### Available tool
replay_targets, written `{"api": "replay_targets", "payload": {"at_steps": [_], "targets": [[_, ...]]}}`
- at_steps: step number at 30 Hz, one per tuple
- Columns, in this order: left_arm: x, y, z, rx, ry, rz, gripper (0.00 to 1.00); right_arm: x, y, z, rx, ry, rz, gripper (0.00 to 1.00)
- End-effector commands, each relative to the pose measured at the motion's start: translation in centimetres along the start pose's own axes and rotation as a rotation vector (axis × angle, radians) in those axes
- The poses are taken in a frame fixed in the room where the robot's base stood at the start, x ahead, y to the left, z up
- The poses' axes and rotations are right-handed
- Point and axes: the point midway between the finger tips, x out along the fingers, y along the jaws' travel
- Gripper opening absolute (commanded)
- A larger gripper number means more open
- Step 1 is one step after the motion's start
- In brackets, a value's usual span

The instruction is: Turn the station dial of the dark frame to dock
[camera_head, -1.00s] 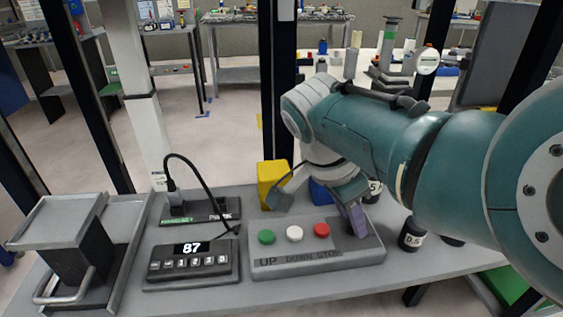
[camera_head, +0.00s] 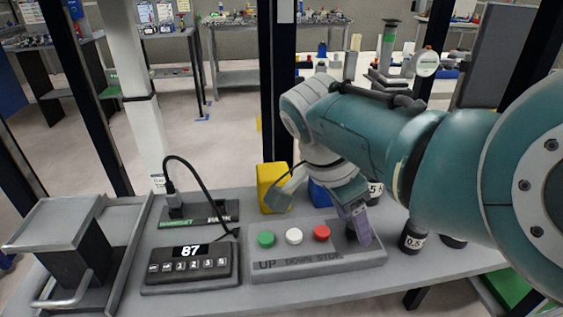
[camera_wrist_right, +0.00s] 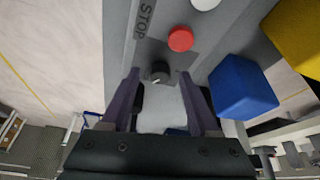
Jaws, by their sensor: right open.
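A grey control panel (camera_head: 365,258) with green, white and red buttons lies on the bench. In the right wrist view, a small black dial (camera_wrist_right: 160,71) with a light mark sits on this panel beyond the red button (camera_wrist_right: 181,39). My right gripper (camera_head: 357,230) is over the panel's right end, and in the head view it mostly hides the dial. In the wrist view its two purple fingers (camera_wrist_right: 162,92) are open, one on each side of the dial's line, with nothing between their tips. I cannot tell how far they are above it. Dark posts (camera_head: 283,90) stand behind the bench. My left gripper is not in view.
A blue block (camera_wrist_right: 243,87) and a yellow block (camera_head: 272,187) stand close behind the panel. A keypad reading 87 (camera_head: 192,266) and a socket strip with a plugged cable (camera_head: 201,212) are to the left. Dark weights (camera_head: 412,237) stand to the right.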

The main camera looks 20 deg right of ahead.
Motion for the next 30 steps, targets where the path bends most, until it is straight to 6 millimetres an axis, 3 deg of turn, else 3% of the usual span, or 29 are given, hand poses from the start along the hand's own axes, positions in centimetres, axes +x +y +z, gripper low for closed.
{"api": "replay_targets", "payload": {"at_steps": [5,13,19,30], "targets": [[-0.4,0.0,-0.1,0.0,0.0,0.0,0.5,-0.7,0.0,0.0,0.0,0.0,-0.001,0.62],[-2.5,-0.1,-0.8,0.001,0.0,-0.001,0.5,-5.9,-0.1,-0.1,0.001,-0.002,-0.004,0.62],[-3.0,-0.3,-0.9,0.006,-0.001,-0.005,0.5,-8.9,-0.1,0.0,0.0,-0.001,-0.003,0.62],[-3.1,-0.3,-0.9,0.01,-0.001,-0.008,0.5,-10.0,0.0,0.0,0.0,0.0,0.0,0.62]]}}
